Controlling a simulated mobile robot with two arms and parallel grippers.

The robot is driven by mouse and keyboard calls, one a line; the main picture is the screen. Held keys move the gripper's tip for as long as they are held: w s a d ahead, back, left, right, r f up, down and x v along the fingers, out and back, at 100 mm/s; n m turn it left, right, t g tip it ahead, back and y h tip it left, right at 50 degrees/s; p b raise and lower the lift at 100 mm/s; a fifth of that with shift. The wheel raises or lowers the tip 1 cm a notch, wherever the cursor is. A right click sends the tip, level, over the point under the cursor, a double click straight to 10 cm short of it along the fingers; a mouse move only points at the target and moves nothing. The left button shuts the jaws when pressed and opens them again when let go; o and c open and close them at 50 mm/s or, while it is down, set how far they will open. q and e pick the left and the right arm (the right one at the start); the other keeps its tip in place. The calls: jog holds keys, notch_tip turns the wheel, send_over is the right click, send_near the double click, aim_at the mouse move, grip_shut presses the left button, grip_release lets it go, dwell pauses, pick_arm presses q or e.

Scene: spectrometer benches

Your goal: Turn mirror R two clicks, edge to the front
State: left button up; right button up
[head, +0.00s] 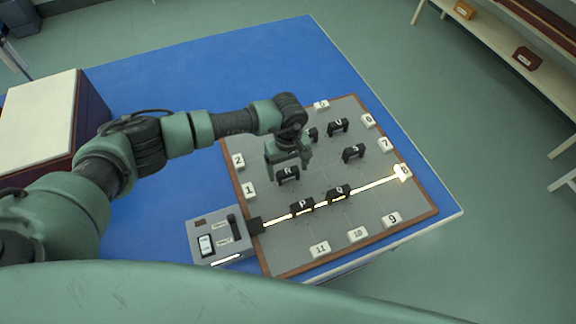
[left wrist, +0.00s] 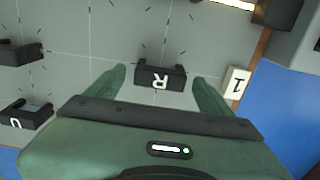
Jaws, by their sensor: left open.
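Mirror R (head: 288,175) is a black block with a white letter R, on the left part of the grey board (head: 365,195). It also shows in the left wrist view (left wrist: 160,78), its letter upside down there. My left gripper (head: 287,160) is over mirror R, pointing down. In the left wrist view the open fingers (left wrist: 160,90) stand on either side of mirror R, with a gap at each side. I cannot tell whether the fingertips are level with the block. The gripper partly hides R in the head view. My right gripper is not in view.
Mirror P (head: 302,208) and mirror Q (head: 339,194) stand close by on the bright beam, which runs from the grey source box (head: 217,238) to tag 8 (head: 402,172). Several other black mirrors stand farther back. Tag 1 (head: 249,190) is just left of R.

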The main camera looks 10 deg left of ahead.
pick_arm(q)
jog(key=shift+c, duration=0.3)
jog(key=c, duration=1.3)
jog(key=n+b, duration=0.1)
jog(key=b, duration=0.1)
jog(key=n+b, duration=0.1)
jog(key=n, duration=0.1)
jog(key=shift+f+n+b, duration=0.2)
jog(key=shift+n+b, duration=0.1)
jog(key=shift+b, duration=0.1)
jog(key=n+b, duration=0.4)
jog(key=n, duration=0.1)
jog(key=shift+b, duration=0.3)
jog(key=n+b, duration=0.3)
jog(key=n, duration=0.1)
jog(key=shift+n, duration=0.4)
jog(key=shift+r+n+b, duration=0.2)
jog(key=shift+n+b, duration=1.35)
jog(key=shift+n, duration=0.65)
jog(key=o, duration=1.4)
jog(key=shift+c, duration=0.2)
